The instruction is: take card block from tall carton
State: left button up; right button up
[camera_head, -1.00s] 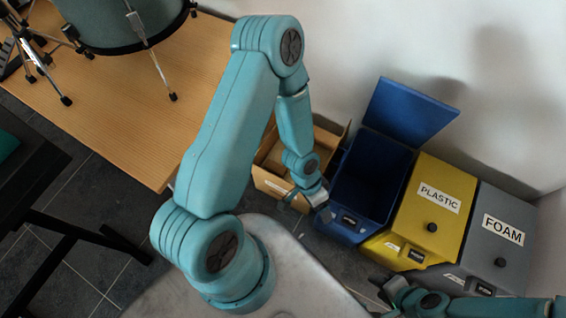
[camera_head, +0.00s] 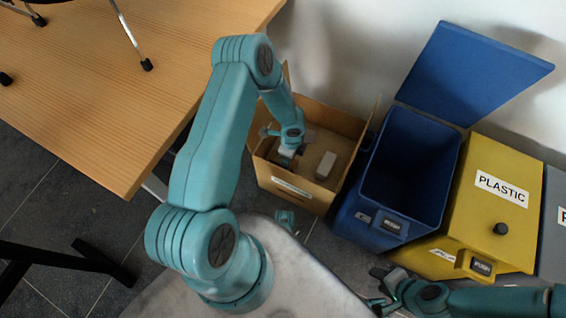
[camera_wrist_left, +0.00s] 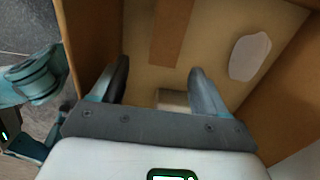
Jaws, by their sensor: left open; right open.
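The tall carton (camera_head: 333,116) is an open brown box left of the blue bin in the head view. My left gripper (camera_head: 287,158) is down inside its mouth. In the left wrist view, my left gripper (camera_wrist_left: 160,75) is open above the carton's floor, its two fingers apart. A small beige block (camera_wrist_left: 172,98), seemingly the card block, shows low between the fingers, partly hidden by the gripper body. A pale rounded piece (camera_wrist_left: 250,56) lies to the right of the fingers. My right gripper (camera_head: 379,288) is open and empty near the bins' front.
The blue bin (camera_head: 405,165) stands open with its lid raised. The yellow PLASTIC bin (camera_head: 480,225) is closed beside it, and a grey bin (camera_head: 553,225) is at the right edge. A wooden table (camera_head: 130,80) is left of the carton.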

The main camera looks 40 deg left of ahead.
pick_arm(q)
notch_tip(320, 180, down, 3)
jog(key=shift+d+r, duration=0.1)
jog(key=f+b, duration=0.2)
jog(key=f, duration=0.1)
jog(key=f+b, duration=0.1)
jog(key=f, duration=0.1)
jog(key=shift+w+f, duration=0.1)
jog(key=shift+w, duration=0.2)
pick_arm(e)
jog(key=f, duration=0.2)
jog(key=d+f, duration=0.1)
jog(key=shift+w+d+f, duration=0.1)
jog(key=shift+w, duration=0.2)
pick_arm(q)
jog(key=c, duration=1)
